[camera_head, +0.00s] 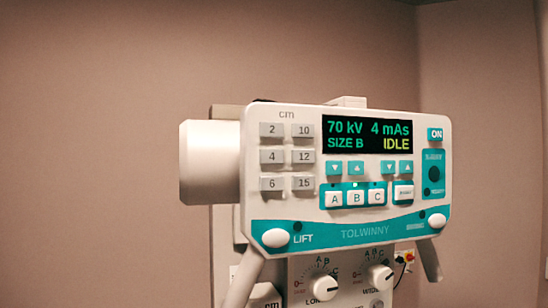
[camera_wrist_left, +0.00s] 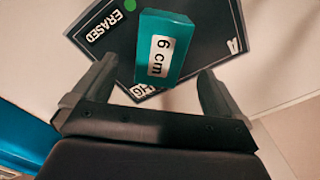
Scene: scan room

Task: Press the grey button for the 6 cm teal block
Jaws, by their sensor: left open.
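The grey button marked 6 (camera_head: 272,184) is at the bottom left of that group, beside the one marked 15 (camera_head: 302,183). The display (camera_head: 367,135) reads 70 kV, 4 mAs, SIZE B, IDLE. In the left wrist view, the teal block (camera_wrist_left: 176,38) labelled "6 cm" lies on a dark plate. My left gripper (camera_wrist_left: 148,85) is open, its fingers apart with the block beyond them. No gripper shows in the head view.
The dark plate (camera_wrist_left: 104,31) carries the word ERASED and a green dot and lies on a pale surface. A white cylinder (camera_head: 209,162) sticks out left of the panel. Knobs (camera_head: 326,288) sit below it. Open space lies left of the panel.

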